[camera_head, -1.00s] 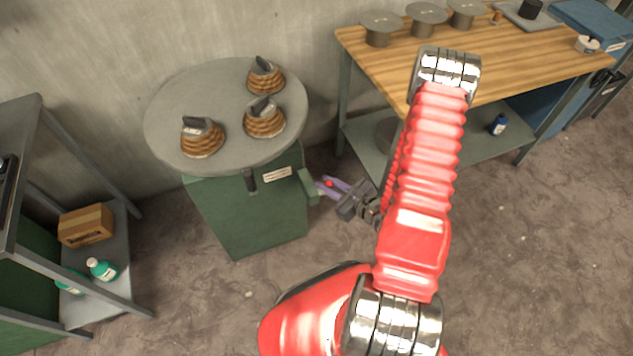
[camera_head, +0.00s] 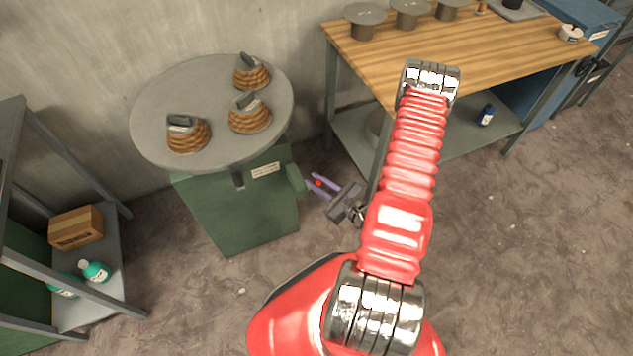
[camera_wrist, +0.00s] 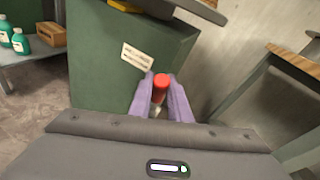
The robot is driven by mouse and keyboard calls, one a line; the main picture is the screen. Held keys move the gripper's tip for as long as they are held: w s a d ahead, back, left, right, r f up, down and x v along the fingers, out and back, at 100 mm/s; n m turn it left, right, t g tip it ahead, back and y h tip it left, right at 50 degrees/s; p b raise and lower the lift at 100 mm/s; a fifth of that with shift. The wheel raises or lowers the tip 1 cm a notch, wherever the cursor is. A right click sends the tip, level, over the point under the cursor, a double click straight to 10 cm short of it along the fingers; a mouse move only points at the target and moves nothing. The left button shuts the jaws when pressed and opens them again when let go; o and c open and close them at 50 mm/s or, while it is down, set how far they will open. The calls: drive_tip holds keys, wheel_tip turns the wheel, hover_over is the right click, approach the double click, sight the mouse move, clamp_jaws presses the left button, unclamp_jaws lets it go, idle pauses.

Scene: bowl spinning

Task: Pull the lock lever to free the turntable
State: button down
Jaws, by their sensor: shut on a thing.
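The turntable (camera_head: 212,85) is a round grey disc on top of a green cabinet (camera_head: 235,215). The lock lever's red knob (camera_wrist: 161,82) shows at the cabinet's side in the wrist view, with a pale stem below it. It is a small red spot in the head view (camera_head: 318,183). My gripper (camera_head: 315,182) has purple fingers and is shut on the knob, one finger on each side. The fingers also show in the wrist view (camera_wrist: 163,88). The lever's lower part is mostly hidden by the gripper.
A wooden-topped bench (camera_head: 480,55) stands to the right, a grey shelf unit (camera_head: 95,285) to the left. The floor between is clear.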

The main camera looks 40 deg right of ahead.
drive_tip(key=c, duration=1.7)
unclamp_jaws()
drive_tip(key=shift+s+f, duration=0.1)
drive_tip(key=shift+o, duration=0.2)
drive_tip(key=shift+s, duration=0.15)
drive_tip(key=v, duration=1.3)
drive_tip(key=shift+s, duration=0.3)
